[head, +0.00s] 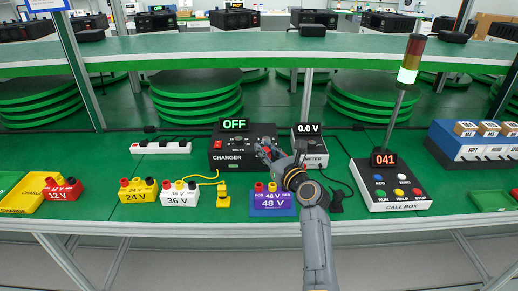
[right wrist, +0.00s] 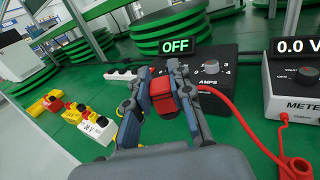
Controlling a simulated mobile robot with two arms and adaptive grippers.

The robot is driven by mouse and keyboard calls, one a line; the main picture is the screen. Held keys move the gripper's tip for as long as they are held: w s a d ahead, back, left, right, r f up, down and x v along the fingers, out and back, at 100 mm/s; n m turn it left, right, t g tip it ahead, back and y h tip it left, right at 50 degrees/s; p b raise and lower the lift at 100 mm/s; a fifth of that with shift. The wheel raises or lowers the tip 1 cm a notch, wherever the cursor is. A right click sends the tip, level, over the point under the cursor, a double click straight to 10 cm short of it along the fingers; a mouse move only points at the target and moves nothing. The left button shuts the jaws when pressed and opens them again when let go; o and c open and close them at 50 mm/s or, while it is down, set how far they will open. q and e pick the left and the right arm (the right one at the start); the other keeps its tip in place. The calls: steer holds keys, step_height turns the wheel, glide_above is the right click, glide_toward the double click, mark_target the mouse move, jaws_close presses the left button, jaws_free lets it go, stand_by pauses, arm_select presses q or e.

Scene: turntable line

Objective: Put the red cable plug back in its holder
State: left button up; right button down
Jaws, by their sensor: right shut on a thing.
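My right gripper (head: 270,152) is in front of the charger (head: 228,158), near its right side. In the right wrist view its two fingers (right wrist: 160,84) are shut on a red plug with a black part (right wrist: 161,94), held above the green bench. A red cable (right wrist: 247,125) emerges beside the right finger and runs down to the right. A red holder-like piece with a round opening (right wrist: 297,167) shows at the lower right of the wrist view, apart from the plug. In the head view my gripper and arm hide most of the plug. My left gripper is not in view.
The meter (head: 311,160) stands right of the charger, which reads OFF. The purple 48 V battery (head: 272,203) is just left of my forearm. A yellow holder (head: 223,197) and the white 36 V battery (head: 179,199) are farther left. The call box (head: 392,204) is right.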

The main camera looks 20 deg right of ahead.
steer(key=d+f+m+h, duration=0.2)
steer(key=d+f+h, duration=0.1)
steer(key=d, duration=0.2)
steer(key=d+f+m+h+b, duration=0.1)
steer(key=d+f+h, duration=0.2)
steer(key=d, duration=0.3)
steer(key=s+d+f+m+h, duration=0.1)
steer(key=d+f+m+h, duration=0.1)
steer(key=d, duration=0.3)
steer(key=shift+d+f+m+h, duration=0.15)
steer(key=shift+d+f+h, duration=0.05)
steer(key=shift+f, duration=0.2)
steer(key=shift+d+f+m+h, duration=0.15)
steer(key=shift+f+h, duration=0.05)
steer(key=shift+f, duration=0.15)
steer(key=shift+w+f+b, duration=0.1)
steer(key=shift+f+b, duration=0.55)
steer(key=shift+b, duration=0.1)
steer(key=shift+f+b, duration=0.7)
steer(key=shift+f, duration=0.3)
stand_by(1.2)
steer(key=c, duration=1.1)
jaws_free()
